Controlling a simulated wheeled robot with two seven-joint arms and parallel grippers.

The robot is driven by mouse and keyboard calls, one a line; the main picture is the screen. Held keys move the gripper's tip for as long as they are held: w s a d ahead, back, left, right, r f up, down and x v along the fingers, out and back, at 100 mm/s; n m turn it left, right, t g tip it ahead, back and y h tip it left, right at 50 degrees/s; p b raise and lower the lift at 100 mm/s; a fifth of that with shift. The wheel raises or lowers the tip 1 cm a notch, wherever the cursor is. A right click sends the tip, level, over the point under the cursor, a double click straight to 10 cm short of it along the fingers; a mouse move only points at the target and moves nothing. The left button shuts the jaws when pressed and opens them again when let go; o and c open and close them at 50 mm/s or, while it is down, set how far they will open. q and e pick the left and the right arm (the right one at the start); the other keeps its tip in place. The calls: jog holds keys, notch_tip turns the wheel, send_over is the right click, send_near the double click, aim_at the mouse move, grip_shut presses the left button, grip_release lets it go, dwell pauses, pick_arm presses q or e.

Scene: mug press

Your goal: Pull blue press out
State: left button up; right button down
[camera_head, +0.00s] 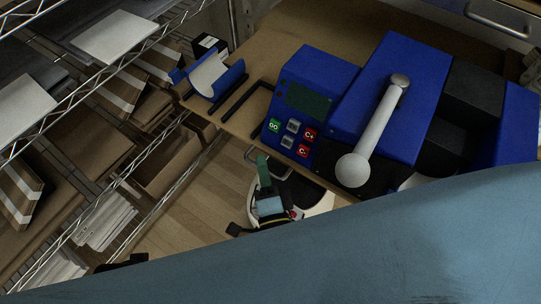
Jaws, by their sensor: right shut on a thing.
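The blue press (400,75) stands on a brown wooden top, with a long grey lever (377,130) ending in a round knob, and a button panel at its left side. My right gripper (264,165) shows small below the panel, with a green finger part and a light blue body. A large blue-grey surface covers the lower right and hides part of the press's near side. My left gripper is not in view.
A blue cradle (231,78) with a pale curved piece stands left of the press, beside black bars (232,99). A wire rack (134,55) with cardboard boxes and white packets fills the left. Bare wooden floor (190,215) shows between rack and press.

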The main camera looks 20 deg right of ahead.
jog(key=shift+a, duration=0.1)
dwell(0.3)
jog(key=c, duration=1.8)
grip_release()
jog(key=shift+r, duration=0.1)
